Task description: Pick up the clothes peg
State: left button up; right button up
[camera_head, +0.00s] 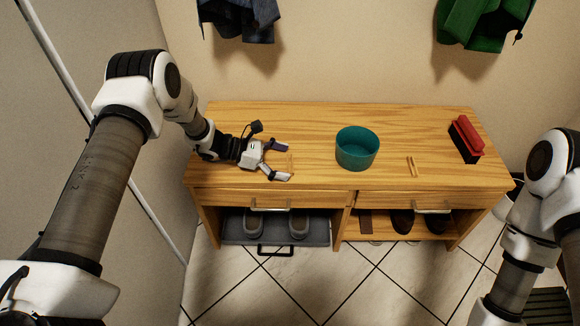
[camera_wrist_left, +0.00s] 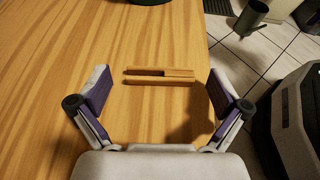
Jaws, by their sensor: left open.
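A wooden clothes peg (camera_wrist_left: 160,76) lies flat on the bench top in the left wrist view, crosswise between and slightly beyond my left fingertips. It shows faintly in the head view (camera_head: 290,164) by the same fingertips. My left gripper (camera_head: 284,162) is open and low over the left part of the bench; its two fingers (camera_wrist_left: 156,92) stand apart either side of the peg with nothing held. My right arm is at the right edge of the head view, but its gripper is out of the picture.
A teal bowl (camera_head: 357,149) stands mid-bench. A second thin wooden peg-like piece (camera_head: 412,167) lies to its right. A red and black block-like object (camera_head: 466,140) sits at the right end. The wooden bench (camera_head: 320,115) has drawers and shoes below. Clothes hang above.

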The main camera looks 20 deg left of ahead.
pick_arm(q)
jog(key=c, duration=0.7)
jog(key=shift+c, duration=0.3)
jog(key=shift+r, duration=0.2)
